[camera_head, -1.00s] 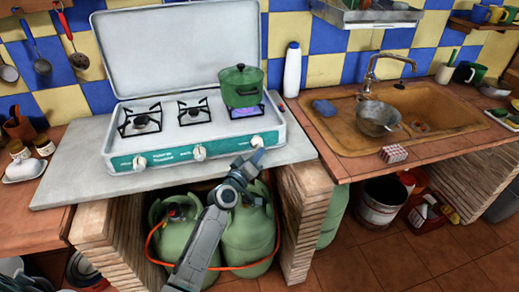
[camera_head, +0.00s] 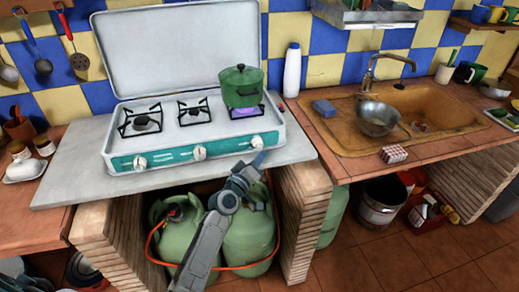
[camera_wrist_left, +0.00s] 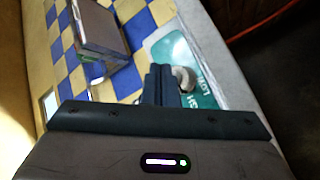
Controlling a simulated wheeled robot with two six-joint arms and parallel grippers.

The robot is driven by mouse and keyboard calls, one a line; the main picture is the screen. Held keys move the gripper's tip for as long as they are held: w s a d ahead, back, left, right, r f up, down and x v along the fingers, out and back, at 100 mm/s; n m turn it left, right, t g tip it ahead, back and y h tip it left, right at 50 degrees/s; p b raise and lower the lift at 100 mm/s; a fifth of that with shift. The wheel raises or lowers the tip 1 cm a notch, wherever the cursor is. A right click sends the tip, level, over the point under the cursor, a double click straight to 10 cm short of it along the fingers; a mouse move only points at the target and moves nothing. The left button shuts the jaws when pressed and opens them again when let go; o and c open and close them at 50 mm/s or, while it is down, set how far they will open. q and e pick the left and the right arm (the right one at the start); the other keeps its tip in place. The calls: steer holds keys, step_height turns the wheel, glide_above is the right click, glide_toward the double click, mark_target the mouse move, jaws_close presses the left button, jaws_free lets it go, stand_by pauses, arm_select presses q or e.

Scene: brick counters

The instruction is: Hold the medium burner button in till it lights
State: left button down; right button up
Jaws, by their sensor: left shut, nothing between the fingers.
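The white camping stove (camera_head: 180,110) with a teal front panel stands on the counter, its lid raised. The front panel has a left knob (camera_head: 140,163), a middle knob (camera_head: 200,152) and a right knob (camera_head: 257,142). A violet-blue glow shows at the right burner (camera_head: 247,112), under the green pot (camera_head: 241,86). The left and middle burners show no flame. I cannot tell which knob is the medium one. My left gripper (camera_head: 259,160) is shut and empty, just below the right knob. In the left wrist view, its closed fingers (camera_wrist_left: 161,84) are beside a knob (camera_wrist_left: 184,79); contact is unclear.
Green gas bottles (camera_head: 249,238) with an orange hose stand below the stove between brick supports (camera_head: 303,220). The sink (camera_head: 430,120) holds a metal strainer (camera_head: 376,118).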

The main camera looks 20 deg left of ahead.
arm_select(q)
steer(key=s+d, duration=0.1)
steer(key=s, duration=0.1)
steer(key=s+d, duration=0.1)
steer(key=s, duration=0.1)
steer(key=shift+d, duration=0.35)
stand_by(0.4)
